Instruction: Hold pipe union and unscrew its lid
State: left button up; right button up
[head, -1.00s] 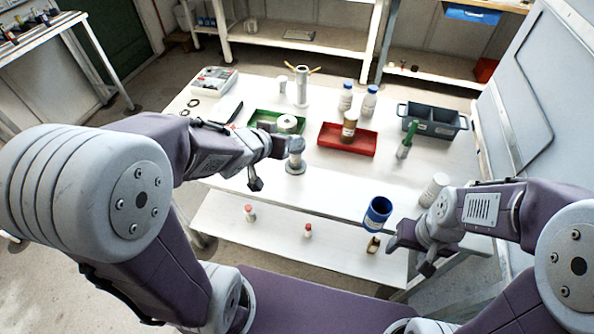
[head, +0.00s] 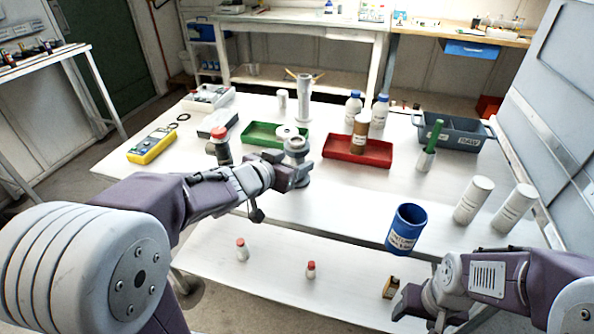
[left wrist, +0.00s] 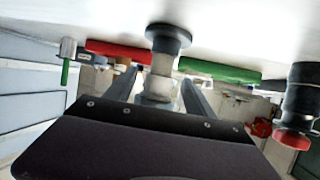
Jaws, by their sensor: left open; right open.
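The pipe union (head: 297,145) is a grey metal fitting with a round top, standing upright on the white table. In the left wrist view, which is upside down, its wide dark flange (left wrist: 168,38) rests on the table and its narrower body and top point down the picture. My left gripper (head: 292,176) is open, its fingers at the union. In the left wrist view the left gripper's fingers (left wrist: 158,92) lie on either side of the union's top; contact cannot be told. My right gripper (head: 420,308) is open and empty at the lower right, away from the union.
A green tray (head: 255,141) and a red tray (head: 345,158) lie behind the union. A red-capped dark bottle (head: 221,150) stands to its left. A blue cup (head: 406,230) and white cylinders (head: 473,200) stand at right. The table's front middle is clear.

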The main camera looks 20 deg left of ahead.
pick_arm(q)
jog(key=b+x, duration=0.2)
jog(key=x, duration=0.2)
jog(key=shift+w+d+r, duration=0.1)
jog(key=shift+w+d, duration=0.05)
jog(key=shift+w, duration=0.45)
jog(key=shift+s+r, duration=0.1)
grip_shut()
